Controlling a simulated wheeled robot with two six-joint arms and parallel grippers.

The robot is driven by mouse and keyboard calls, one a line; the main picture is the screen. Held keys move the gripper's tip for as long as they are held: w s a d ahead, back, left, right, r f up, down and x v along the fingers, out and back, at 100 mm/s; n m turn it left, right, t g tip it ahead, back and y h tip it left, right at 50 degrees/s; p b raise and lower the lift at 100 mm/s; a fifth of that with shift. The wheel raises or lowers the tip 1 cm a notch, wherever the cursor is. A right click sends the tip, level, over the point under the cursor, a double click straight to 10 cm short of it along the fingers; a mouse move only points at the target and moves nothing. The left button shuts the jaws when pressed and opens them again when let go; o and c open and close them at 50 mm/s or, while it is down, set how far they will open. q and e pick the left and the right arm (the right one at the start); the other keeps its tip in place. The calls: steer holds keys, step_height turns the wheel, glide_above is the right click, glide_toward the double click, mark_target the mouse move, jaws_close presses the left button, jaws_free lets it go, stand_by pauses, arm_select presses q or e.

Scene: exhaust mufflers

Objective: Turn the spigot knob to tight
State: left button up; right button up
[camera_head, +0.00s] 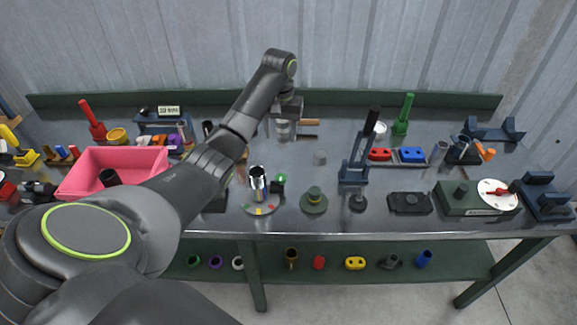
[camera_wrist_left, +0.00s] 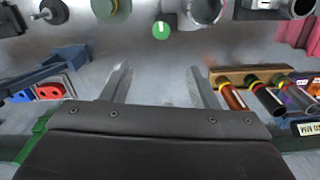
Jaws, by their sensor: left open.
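A small round green knob with a white mark, which I take to be the spigot knob (camera_head: 280,178), sits just right of an upright metal cylinder (camera_head: 258,180). The cylinder stands on a round base with coloured marks. In the left wrist view the knob (camera_wrist_left: 161,29) is near the top, beside the cylinder's round end (camera_wrist_left: 204,10). My left gripper (camera_head: 284,124) is toward the back of the bench, behind the knob and apart from it. Its two fingers (camera_wrist_left: 158,72) are spread with nothing between them. My right gripper is not in view.
A pink bin (camera_head: 82,174) is at the left, partly behind my left arm. A blue lever press (camera_head: 356,160) stands right of the knob. A green round base (camera_head: 314,200) is near the front edge. A dial box (camera_head: 462,197) is farther right. Bare bench lies between gripper and knob.

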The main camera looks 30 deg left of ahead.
arm_select(q)
steer(key=b, duration=0.9)
glide_above(280, 177)
step_height(280, 177, down, 9)
steer(key=shift+r, duration=0.2)
step_height(280, 177, down, 7)
steer(key=shift+r+p, duration=0.1)
steer(key=shift+p, duration=1)
steer(key=shift+w+f, duration=0.1)
steer(key=shift+f, duration=0.55)
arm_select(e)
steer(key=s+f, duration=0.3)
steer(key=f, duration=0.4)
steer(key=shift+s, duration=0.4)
